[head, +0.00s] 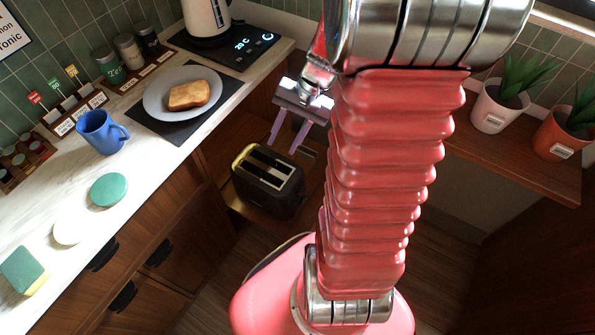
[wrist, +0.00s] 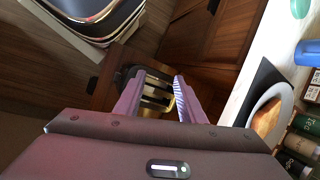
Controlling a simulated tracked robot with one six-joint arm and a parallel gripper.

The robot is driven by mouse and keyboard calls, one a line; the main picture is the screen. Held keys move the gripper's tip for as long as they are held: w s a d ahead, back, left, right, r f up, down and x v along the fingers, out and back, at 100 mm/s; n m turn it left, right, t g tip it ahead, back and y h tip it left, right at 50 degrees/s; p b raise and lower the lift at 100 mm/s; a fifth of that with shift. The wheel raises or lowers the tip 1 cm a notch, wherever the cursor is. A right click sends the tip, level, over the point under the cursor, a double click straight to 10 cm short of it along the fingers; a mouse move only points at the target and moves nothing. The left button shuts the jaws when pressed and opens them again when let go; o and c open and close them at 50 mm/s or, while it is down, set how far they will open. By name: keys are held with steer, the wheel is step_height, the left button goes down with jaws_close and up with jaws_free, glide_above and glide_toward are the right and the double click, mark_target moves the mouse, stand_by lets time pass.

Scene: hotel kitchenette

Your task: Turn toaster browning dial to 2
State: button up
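The toaster (head: 262,194) is black with two slots and a yellowish edge. It stands on a low wooden shelf in the middle of the head view. I cannot make out its browning dial or any numbers. My gripper (head: 282,150) has two purple fingers, spread apart and empty, and appears above the toaster's far end. In the wrist view my gripper (wrist: 159,76) is open, with part of the toaster (wrist: 155,92) showing between and beyond the fingers. The gripper body hides the toaster's lower part there, and I see no contact.
The marble counter (head: 150,170) on the left bears a blue mug (head: 101,132), a plate (head: 158,97) with toast (head: 189,95), a green disc (head: 109,190) and a sponge (head: 22,270). A kettle (head: 207,18) stands at the back. Potted plants (head: 495,110) stand on a right shelf.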

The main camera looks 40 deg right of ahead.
steer(key=s+d+f+m+t+y, duration=0.1)
steer(key=d+f+m+t+y, duration=0.1)
steer(key=d+f+m, duration=0.6)
steer(key=m+t+y, duration=0.1)
steer(key=m+t, duration=0.5)
steer(key=m, duration=0.1)
glide_above(305, 200)
steer(key=s+d, duration=0.7)
steer(key=s, duration=0.2)
step_height(305, 200, down, 20)
steer(key=r, duration=0.1)
steer(key=s+f+m+t+h, duration=0.2)
steer(key=s+f+m, duration=0.3)
steer(key=f, duration=0.5)
steer(key=shift+m+t, duration=0.3)
steer(key=shift+t, duration=0.3)
steer(key=shift+f, duration=0.1)
steer(key=shift+x, duration=6.9)
steer(key=shift+f, duration=0.1)
steer(key=shift+c, duration=0.4)
steer(key=shift+s, duration=0.1)
jaws_close()
